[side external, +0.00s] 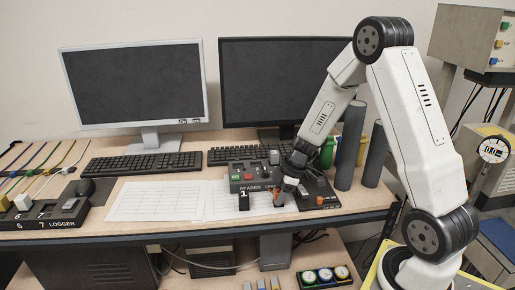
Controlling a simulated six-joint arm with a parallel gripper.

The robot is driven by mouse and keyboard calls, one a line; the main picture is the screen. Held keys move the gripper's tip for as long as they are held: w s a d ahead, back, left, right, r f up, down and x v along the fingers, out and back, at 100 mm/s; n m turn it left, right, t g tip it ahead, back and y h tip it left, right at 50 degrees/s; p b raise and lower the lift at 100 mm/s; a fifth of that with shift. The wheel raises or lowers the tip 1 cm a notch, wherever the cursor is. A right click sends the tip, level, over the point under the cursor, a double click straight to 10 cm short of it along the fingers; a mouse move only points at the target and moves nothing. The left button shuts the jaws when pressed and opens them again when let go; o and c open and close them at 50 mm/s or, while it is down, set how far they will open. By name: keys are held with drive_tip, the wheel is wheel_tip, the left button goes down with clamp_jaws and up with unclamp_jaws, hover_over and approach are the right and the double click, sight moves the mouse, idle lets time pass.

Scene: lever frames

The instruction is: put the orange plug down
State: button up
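The orange plug (278,197) is small and shows at the tips of my gripper (281,189), near the front of the desk. My gripper points down and appears shut on the plug, though the fingers are small and partly dark in this view. The plug is just right of the black block marked 1 (244,200) and in front of the dark reader box (250,176). I cannot tell whether its lower end touches the desk. A second orange piece (320,200) sits on the black panel (315,190) to the right.
White paper sheets (150,202) cover the desk left of the reader. Keyboards (142,164) and two monitors (135,85) stand behind. Grey cylinders (350,145) rise close to the right of my gripper. The logger box (45,213) is at far left. The desk's front edge (150,234) is near.

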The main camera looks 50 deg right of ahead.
drive_tip(key=o, duration=0.3)
drive_tip(key=shift+r, duration=0.1)
drive_tip(key=shift+v, duration=6.05)
drive_tip(key=shift+a, duration=0.15)
drive_tip(key=shift+s+a+f+m+g+h, duration=0.1)
drive_tip(key=shift+s+a+f+m+h, duration=0.55)
drive_tip(key=shift+s+a+m, duration=1.35)
drive_tip(key=shift+s+a+f+m+g+h, duration=0.1)
drive_tip(key=shift+s+a+f+m+h, duration=0.55)
drive_tip(key=shift+a, duration=2.6)
drive_tip(key=shift+s+a+f+m+g+h, duration=0.1)
drive_tip(key=shift+s+a+f+m+h, duration=0.2)
drive_tip(key=shift+s+a+f+m, duration=1.25)
drive_tip(key=shift+w+a+r+m, duration=0.15)
drive_tip(key=shift+w+a+r, duration=0.25)
drive_tip(key=shift+a, duration=0.1)
drive_tip(key=shift+w+a+r+m, duration=0.15)
drive_tip(key=shift+w+a+r, duration=0.2)
drive_tip(key=shift+a, duration=0.2)
